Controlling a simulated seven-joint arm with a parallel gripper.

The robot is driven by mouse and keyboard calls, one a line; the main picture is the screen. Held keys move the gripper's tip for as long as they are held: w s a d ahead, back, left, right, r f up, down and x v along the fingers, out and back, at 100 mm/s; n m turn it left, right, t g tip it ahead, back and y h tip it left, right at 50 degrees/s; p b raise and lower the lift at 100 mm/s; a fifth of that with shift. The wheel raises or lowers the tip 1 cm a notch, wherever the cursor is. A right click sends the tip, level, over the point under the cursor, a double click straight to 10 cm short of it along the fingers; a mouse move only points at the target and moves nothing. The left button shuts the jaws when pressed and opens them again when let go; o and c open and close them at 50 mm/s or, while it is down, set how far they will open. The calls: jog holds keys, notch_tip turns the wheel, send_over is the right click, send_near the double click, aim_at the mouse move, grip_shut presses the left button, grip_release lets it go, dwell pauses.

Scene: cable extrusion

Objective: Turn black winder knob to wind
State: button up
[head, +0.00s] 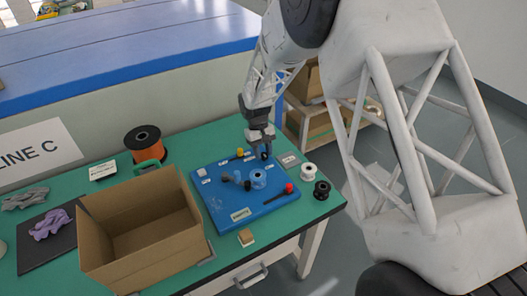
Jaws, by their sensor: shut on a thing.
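The blue panel (215,205) lies on the green table and carries several small controls. My gripper (263,149) points down at the panel's back right edge, shut on a small black knob (265,156), which I take to be the winder knob. The fingers hide its upper part. A pale clear-blue spool (259,179) stands on the panel in front of it. A yellow-tipped lever (240,153) is left of my gripper, and a red-tipped lever (288,188) is at the right front.
An open cardboard box (140,230) stands left of the panel. An orange spool (143,137) stands behind the box. A white spool (308,171) and a black spool (322,190) stand at the right edge. A small brown block (245,237) lies in front. Purple and grey pieces lie far left.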

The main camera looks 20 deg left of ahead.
jog(key=shift+n, duration=0.5)
jog(key=o, duration=0.9)
jog(key=shift+c, duration=0.2)
jog(key=shift+r, duration=0.1)
jog(key=v, duration=0.7)
jog(key=shift+a+r, duration=0.2)
jog(key=shift+r, duration=0.1)
jog(key=shift+d, duration=0.1)
